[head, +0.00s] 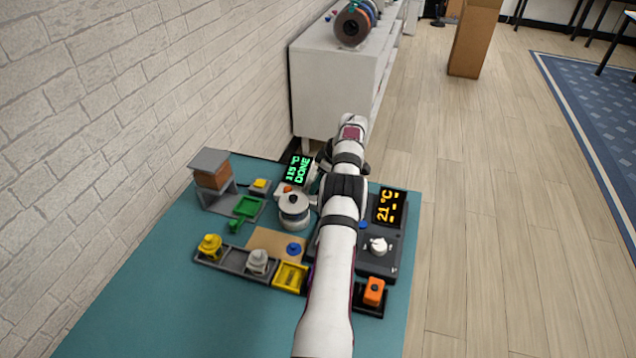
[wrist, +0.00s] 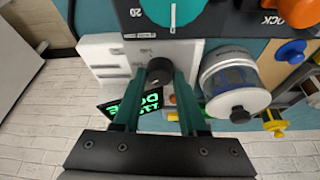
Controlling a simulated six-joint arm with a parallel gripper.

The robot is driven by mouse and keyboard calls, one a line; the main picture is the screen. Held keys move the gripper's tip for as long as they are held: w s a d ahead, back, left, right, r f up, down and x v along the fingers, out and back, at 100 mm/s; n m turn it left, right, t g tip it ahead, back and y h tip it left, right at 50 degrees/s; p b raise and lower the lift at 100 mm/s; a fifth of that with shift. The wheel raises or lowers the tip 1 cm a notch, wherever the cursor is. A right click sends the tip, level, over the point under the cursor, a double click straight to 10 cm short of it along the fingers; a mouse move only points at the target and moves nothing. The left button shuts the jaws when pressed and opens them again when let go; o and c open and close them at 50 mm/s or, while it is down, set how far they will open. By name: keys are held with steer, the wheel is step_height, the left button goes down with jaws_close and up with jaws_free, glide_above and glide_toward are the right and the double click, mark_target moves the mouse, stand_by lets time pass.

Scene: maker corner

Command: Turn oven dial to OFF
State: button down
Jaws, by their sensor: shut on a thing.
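In the wrist view a black round dial (wrist: 160,68) stands on a white panel (wrist: 103,50), the oven front as far as I can tell. My gripper (wrist: 160,78) is shut on this dial, one teal finger on each side. The dial's pointer and markings are too small or covered to read. A black display (wrist: 128,105) beside it shows green text. In the head view this display (head: 298,170) reads "113 °C DONE". There my arm hides the dial and most of the white housing.
A lidded silver pot (head: 294,212) stands close to the gripper, also in the wrist view (wrist: 236,85). A teal dial (wrist: 172,10) is near the fingers. The mat's front left (head: 150,300) is clear.

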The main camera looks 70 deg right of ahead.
steer(key=shift+a+f+n+y, duration=0.1)
steer(key=shift+n+y, duration=0.3)
steer(key=shift+n, duration=0.3)
steer(key=c, duration=0.7)
jaws_free()
steer(key=shift+c, duration=0.2)
steer(key=v, duration=1.2)
